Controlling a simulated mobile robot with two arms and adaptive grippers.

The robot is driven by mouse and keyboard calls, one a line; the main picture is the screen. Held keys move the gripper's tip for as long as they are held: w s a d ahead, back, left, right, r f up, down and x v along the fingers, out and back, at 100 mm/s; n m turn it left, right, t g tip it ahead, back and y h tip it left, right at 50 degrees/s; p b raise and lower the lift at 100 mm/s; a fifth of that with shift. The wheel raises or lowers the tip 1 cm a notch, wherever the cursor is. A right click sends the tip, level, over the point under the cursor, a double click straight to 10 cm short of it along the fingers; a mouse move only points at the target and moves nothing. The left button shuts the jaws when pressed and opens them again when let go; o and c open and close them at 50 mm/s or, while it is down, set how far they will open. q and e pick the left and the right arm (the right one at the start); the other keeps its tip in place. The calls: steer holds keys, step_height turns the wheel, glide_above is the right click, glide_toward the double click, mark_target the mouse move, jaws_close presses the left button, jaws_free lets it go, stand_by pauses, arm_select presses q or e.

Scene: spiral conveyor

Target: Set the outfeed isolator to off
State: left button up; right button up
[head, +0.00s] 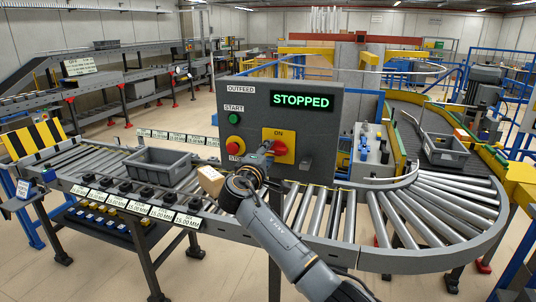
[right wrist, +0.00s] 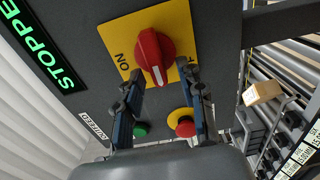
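The outfeed isolator is a red knob (right wrist: 150,55) on a yellow plate (right wrist: 112,34), set in the grey control panel (head: 340,108). The knob also shows in the head view (head: 277,148), below the word ON. My right gripper (right wrist: 163,76) is open, with one fingertip on each side of the knob's lower end. The right finger stands slightly apart from it; I cannot tell whether the left one touches. My left gripper is not in view.
The panel display (head: 302,100) reads STOPPED in green. The green start button (head: 233,118) and the red stop button (head: 234,145) sit left of the knob. A cardboard box (head: 210,180) and a grey tote (head: 158,168) are on the roller conveyor behind my right arm.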

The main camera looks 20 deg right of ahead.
steer(key=shift+s, duration=0.1)
steer(key=v, duration=1.2)
step_height(320, 180, down, 39)
steer(key=s+d+n+g+y+b, duration=0.1)
steer(key=s+d+g+y+b, duration=0.15)
steer(key=g+y, duration=0.25)
steer(key=s+f+m+g+y+b, duration=0.1)
steer(key=s+f, duration=0.4)
steer(key=f, duration=0.3)
steer(key=s+f+g+y, duration=0.1)
steer(key=s+f, duration=0.4)
steer(key=f, duration=0.3)
steer(key=s+d+f+m+g+y+b, duration=0.1)
steer(key=s+d+f+m+g+y, duration=0.2)
steer(key=s+f, duration=1.55)
steer(key=s+d+f+m+g, duration=0.1)
steer(key=s+f+m, duration=0.1)
steer(key=s, duration=0.7)
steer(key=s+d+f+m+g+b, duration=0.1)
steer(key=s+f, duration=0.3)
steer(key=s, duration=0.6)
steer(key=s+d+f+m+g+b, duration=0.1)
steer(key=s+d+f+m+g, duration=0.1)
steer(key=s, duration=0.8)
steer(key=shift+s+f+m, duration=0.2)
steer(key=shift+f+m, duration=0.3)
steer(key=shift+f, duration=0.1)
